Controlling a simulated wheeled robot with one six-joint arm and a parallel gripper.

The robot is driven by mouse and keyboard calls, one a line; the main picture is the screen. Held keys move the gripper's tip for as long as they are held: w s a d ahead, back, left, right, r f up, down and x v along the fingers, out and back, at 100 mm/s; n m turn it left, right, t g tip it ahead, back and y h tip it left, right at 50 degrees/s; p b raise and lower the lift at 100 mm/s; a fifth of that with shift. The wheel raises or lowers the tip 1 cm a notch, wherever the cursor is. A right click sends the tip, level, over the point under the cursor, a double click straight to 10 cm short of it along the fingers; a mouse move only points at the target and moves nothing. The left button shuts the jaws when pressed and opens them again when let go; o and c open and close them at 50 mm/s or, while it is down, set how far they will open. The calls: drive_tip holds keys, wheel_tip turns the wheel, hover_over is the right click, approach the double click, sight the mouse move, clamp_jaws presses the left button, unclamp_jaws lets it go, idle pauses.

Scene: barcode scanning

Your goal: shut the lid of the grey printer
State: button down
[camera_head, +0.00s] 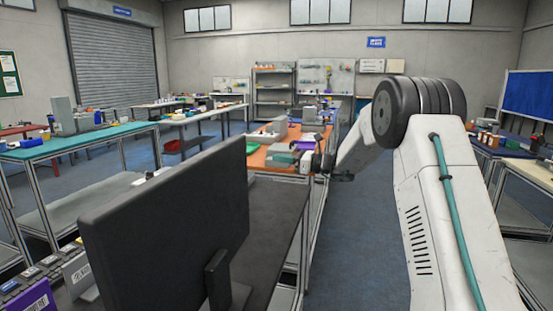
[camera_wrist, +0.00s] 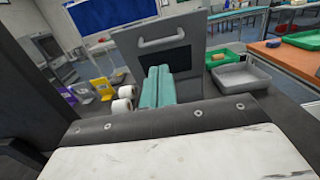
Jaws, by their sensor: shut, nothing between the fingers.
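The grey printer's lid (camera_wrist: 170,42) stands raised in the wrist view, a flat grey panel with a pale bar handle near its top edge and a dark window. My gripper (camera_wrist: 158,72) is in front of it, with its two teal fingers together and empty. The fingers overlap the lower part of the lid in the picture; I cannot tell whether they touch it. The printer's body is mostly hidden behind my gripper. In the head view I cannot make out the printer for sure.
White rolls (camera_wrist: 122,106) and small coloured stands (camera_wrist: 80,90) are left of my gripper. A grey tray (camera_wrist: 243,77) and a green tray (camera_wrist: 212,62) lie to the right. A black monitor (camera_head: 165,225) blocks the near part of the head view.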

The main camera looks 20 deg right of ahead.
drive_tip(key=x, duration=1.1)
drive_tip(key=shift+a, duration=0.15)
drive_tip(key=shift+w+a+r, duration=0.1)
